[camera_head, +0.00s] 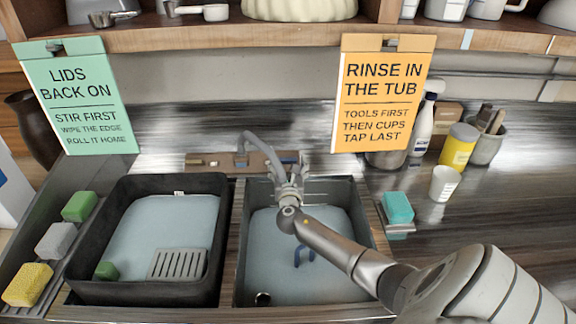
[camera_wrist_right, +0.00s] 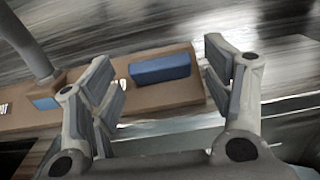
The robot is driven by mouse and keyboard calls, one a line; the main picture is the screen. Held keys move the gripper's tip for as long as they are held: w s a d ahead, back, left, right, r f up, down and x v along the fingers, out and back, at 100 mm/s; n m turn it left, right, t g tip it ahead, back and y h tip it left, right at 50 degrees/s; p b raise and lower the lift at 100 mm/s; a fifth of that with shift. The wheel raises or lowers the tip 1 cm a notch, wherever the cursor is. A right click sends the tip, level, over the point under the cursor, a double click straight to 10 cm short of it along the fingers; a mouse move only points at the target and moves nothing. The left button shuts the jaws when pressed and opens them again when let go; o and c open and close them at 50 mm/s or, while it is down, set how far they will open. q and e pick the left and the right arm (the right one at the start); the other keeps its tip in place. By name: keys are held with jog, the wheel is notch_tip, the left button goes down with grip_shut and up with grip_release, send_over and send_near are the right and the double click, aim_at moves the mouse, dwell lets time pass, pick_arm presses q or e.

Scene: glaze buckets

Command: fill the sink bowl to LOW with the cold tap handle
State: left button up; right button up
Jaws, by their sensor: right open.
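The sink bowl (camera_head: 338,283) is the right-hand basin, pale blue inside; I cannot tell its water level, and no LOW mark is readable. The grey tap spout (camera_head: 243,146) rises from a brown wooden tap board (camera_head: 228,160) behind it. My right gripper (camera_head: 291,172) is at the right part of this board and hides some of it. In the right wrist view, a blue block-shaped handle (camera_wrist_right: 160,68), apparently the cold tap handle, lies on the board between and beyond the open fingers of my right gripper (camera_wrist_right: 163,85). No grip on it shows. My left gripper is not in view.
A black tub (camera_head: 82,260) with a grey slotted piece (camera_head: 178,263) stands left of the sink. Sponges lie at the far left, and a teal sponge (camera_head: 398,207) at the right. A white cup (camera_head: 444,184) and a yellow container (camera_head: 459,147) stand behind my right arm.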

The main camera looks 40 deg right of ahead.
jog(key=v, duration=1.2)
dwell(0.5)
